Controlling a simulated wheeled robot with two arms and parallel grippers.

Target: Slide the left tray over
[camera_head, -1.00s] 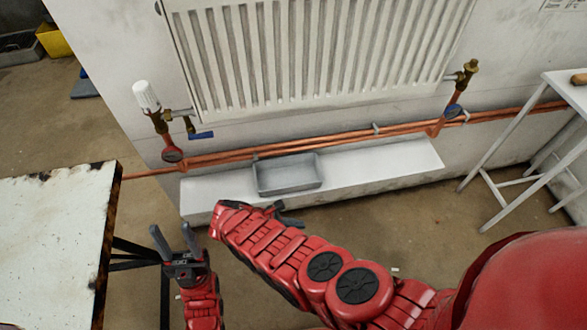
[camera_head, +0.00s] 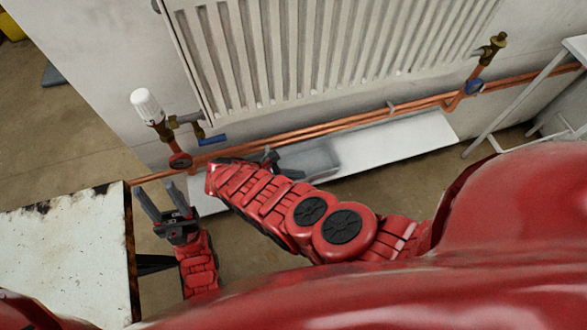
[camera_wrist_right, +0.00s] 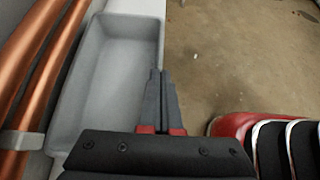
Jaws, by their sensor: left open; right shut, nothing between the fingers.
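One grey, open, empty tray (camera_head: 318,154) sits on the white ledge (camera_head: 405,138) under the radiator. My right arm hides part of its left and front side. In the right wrist view the tray (camera_wrist_right: 108,85) lies left of the fingers, with the copper pipes beyond it. My right gripper (camera_head: 271,160) is shut and empty. Its closed fingertips (camera_wrist_right: 162,73) overlap the tray's front long side; I cannot tell whether they touch. My left gripper (camera_head: 159,194) is open and empty, left of the ledge's left end, well apart from the tray.
Copper pipes (camera_head: 345,122) run along the wall just above the ledge. A valve with a white knob (camera_head: 147,104) and a blue lever stands at the left, another valve (camera_head: 484,62) at the right. A worn white table (camera_head: 65,245) is near my left gripper. The ledge is bare right of the tray.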

